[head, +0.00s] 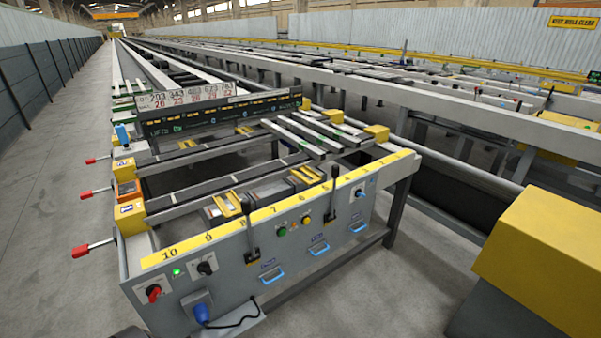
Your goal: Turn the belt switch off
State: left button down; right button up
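The grey front panel (235,277) of the runout table carries the controls. At its left end are a red rotary knob (153,293), a black rotary knob (207,266) and a lit green lamp (176,272). A green button (282,231), a yellow button (307,220) and a small knob (359,193) sit further right. Two black upright levers stand on the panel, a left one (248,220) and a right one (333,190). The labels are too small to read, so I cannot tell which control is the belt switch. Neither gripper is in view.
Red-handled levers (82,251) stick out over the aisle on the left. A blue plug (201,311) with a black cable hangs low on the panel. A yellow block (545,255) stands at the right. Grey floor (350,300) lies clear before the panel.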

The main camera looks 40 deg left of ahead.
aim_at(153, 292)
jog(key=u, duration=1.55)
